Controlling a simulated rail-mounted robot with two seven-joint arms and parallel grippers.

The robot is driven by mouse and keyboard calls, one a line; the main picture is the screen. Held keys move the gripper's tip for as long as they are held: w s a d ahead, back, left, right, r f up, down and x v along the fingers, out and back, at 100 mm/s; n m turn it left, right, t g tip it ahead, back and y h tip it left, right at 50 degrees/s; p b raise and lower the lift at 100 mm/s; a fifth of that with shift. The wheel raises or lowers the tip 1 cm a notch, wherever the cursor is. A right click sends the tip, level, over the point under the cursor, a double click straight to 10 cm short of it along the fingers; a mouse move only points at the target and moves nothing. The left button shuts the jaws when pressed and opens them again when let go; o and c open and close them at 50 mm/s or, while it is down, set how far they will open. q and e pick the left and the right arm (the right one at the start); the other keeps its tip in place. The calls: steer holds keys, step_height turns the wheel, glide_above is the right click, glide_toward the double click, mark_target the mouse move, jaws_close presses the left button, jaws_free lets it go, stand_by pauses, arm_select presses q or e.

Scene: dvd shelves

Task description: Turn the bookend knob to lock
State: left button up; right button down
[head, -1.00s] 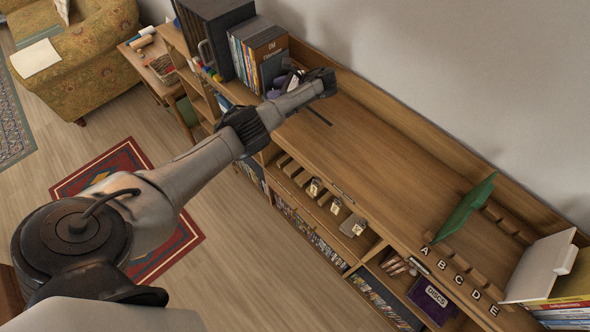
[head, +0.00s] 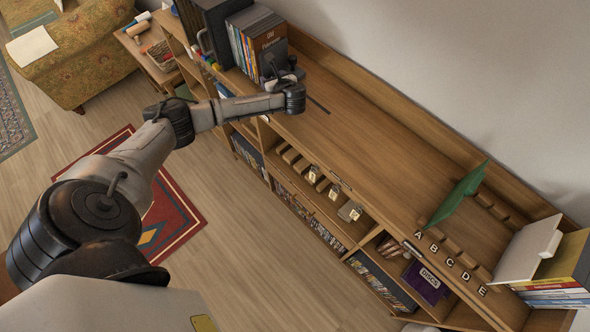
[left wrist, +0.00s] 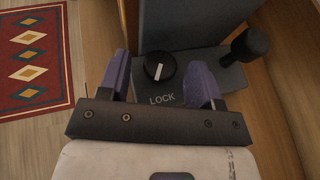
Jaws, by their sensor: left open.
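The bookend (left wrist: 205,88) is a grey metal piece with an upright plate and a flat base marked LOCK in the left wrist view. Its black round knob (left wrist: 159,67) carries a white pointer line, tilted slightly from upright. My left gripper (left wrist: 160,82) is open, with one purple finger on each side of the knob and a visible gap to it. In the head view my left gripper (head: 282,72) is beside the row of DVDs (head: 258,42) and hides most of the bookend. My right gripper is not in view.
A black knobbed handle (left wrist: 246,46) stands right of the knob. A black case (head: 213,30) stands left of the DVDs.

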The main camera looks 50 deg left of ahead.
arm_select(q)
steer(key=shift+s+d+f+m+t, duration=0.1)
steer(key=shift+s+d+m+t, duration=0.1)
steer(key=shift+m+t, duration=0.35)
steer(key=b+v, duration=0.1)
steer(key=v, duration=1.2)
steer(key=s+d+f+n+h+p, duration=0.2)
steer(key=s+d+f+n+h, duration=0.1)
steer(key=d, duration=0.5)
steer(key=s+d+f+n+h+p, duration=0.2)
steer(key=s+d, duration=0.4)
steer(key=d, duration=0.3)
steer(key=shift+s+f+n+h+p, duration=0.35)
steer(key=shift+f+n+h, duration=0.45)
steer(key=shift+h, duration=0.6)
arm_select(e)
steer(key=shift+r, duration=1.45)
arm_select(q)
steer(key=shift+w+f+t, duration=0.1)
steer(key=shift+t, duration=0.15)
